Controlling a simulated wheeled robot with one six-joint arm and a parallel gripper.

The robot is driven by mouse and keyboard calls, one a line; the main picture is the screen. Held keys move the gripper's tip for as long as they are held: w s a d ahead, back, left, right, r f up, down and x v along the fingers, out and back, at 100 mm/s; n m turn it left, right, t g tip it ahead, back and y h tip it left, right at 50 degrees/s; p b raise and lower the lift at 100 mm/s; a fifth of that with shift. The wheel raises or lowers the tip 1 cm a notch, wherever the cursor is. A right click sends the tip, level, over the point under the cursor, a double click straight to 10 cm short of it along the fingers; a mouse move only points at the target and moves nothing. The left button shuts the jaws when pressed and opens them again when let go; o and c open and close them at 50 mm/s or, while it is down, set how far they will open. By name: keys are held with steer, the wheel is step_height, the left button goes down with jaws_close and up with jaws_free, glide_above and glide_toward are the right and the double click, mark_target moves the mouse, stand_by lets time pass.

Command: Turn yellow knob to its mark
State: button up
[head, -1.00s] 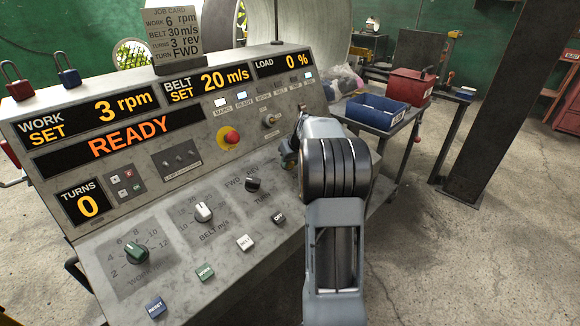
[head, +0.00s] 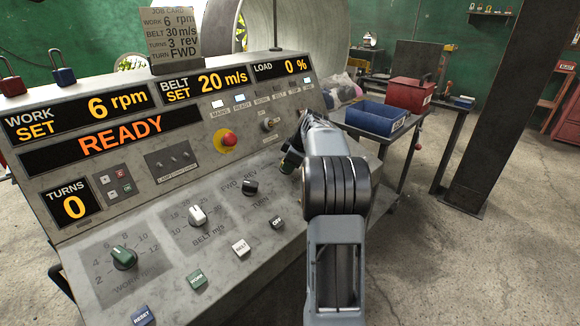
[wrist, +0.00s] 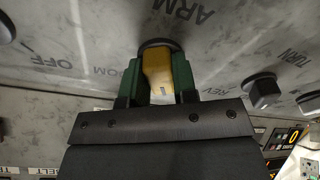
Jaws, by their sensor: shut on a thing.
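The yellow knob (wrist: 158,72) sits between the two green fingers of my gripper (wrist: 160,80) in the wrist view. The fingers touch its sides, and a short dark line shows on its near face. In the head view my arm covers the yellow knob, and my gripper (head: 290,160) shows only in part at the panel's right side.
The sloped panel has a green knob (head: 123,257), a white knob (head: 197,215), a black knob (head: 249,187) and a red stop button (head: 225,139). The job card (head: 171,33) reads 6 rpm, 30 m/s, 3 rev, FWD. A blue bin (head: 375,117) stands at the right.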

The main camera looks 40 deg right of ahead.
steer(key=shift+n, duration=0.9)
steer(key=o, duration=0.9)
steer(key=shift+r, duration=0.15)
steer(key=p+v, duration=0.2)
steer(key=v, duration=1.1)
steer(key=shift+d+r, duration=0.2)
steer(key=shift+r, duration=0.05)
